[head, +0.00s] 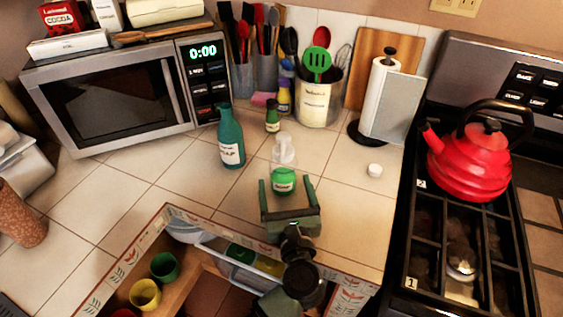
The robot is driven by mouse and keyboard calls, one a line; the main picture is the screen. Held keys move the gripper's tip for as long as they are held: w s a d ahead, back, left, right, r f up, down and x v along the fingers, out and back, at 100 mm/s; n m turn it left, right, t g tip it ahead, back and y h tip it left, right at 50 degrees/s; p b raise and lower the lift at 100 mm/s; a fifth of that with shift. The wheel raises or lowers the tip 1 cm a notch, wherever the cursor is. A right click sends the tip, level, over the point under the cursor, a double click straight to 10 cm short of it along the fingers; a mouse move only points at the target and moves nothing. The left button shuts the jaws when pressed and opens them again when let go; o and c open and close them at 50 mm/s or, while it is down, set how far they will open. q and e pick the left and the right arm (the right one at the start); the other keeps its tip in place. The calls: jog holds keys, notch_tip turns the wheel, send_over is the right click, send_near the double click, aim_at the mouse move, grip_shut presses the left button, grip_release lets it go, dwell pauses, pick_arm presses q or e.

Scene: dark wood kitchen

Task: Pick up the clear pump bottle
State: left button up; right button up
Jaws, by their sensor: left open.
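The clear pump bottle (284,155) stands upright on the tiled counter in the head view, with green liquid and a label in its lower part. My left gripper (286,184) is open, with green fingers pointing away toward the back of the counter. In the picture its fingertips lie to the left and right of the bottle's lower part, with a gap on each side. I cannot tell from this view how far the bottle sits between them in depth or whether their heights match. The gripper holds nothing. My right gripper is not in view.
A teal soap bottle (230,138) stands to the left, and a small dark green bottle (272,115) behind. The utensil crock (319,98), paper towel holder (385,100) and microwave (115,90) stand further back. An open drawer (130,270) lies below. A red kettle (468,165) sits on the stove.

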pick_arm(q)
jog(key=w, duration=0.2)
jog(key=w+p, duration=0.1)
jog(key=shift+a+r, duration=0.2)
jog(key=shift+r, duration=0.05)
jog(key=w, duration=0.2)
jog(key=w+p, duration=0.1)
jog(key=w, duration=0.1)
jog(key=shift+a+f, duration=0.15)
jog(key=shift+a, duration=0.05)
jog(key=shift+c, duration=0.7)
jog(key=c, duration=1.5)
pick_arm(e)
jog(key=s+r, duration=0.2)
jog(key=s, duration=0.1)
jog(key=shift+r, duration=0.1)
